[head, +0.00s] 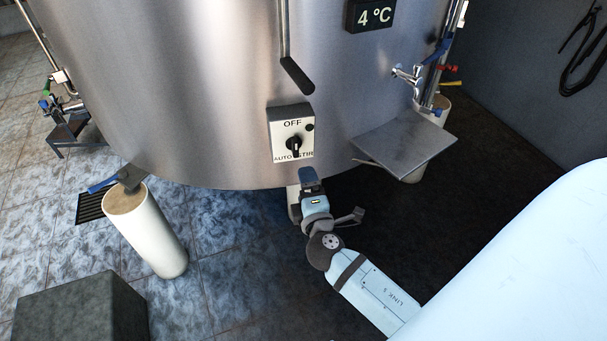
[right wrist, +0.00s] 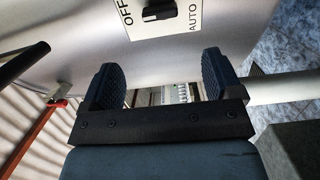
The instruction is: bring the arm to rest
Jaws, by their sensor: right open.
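My right arm reaches in from the lower right in the head view. Its gripper (head: 310,178) is just below the switch plate on the tank front, apart from it. In the right wrist view the two dark ribbed fingers of the gripper (right wrist: 160,85) are spread wide with nothing between them. The switch plate (head: 283,130) carries the words OFF, AUTO and STIR around a black knob (head: 293,146). The knob also shows beyond the fingers in the right wrist view (right wrist: 160,12). I cannot tell which word it points to. My left gripper is not in view.
The steel tank (head: 190,90) fills the back, with a black handle (head: 297,75) above the switch and a 4 °C display (head: 375,15). A metal shelf (head: 405,143) juts out at right below a tap (head: 408,75). A white post (head: 148,230) and dark block (head: 80,308) stand left.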

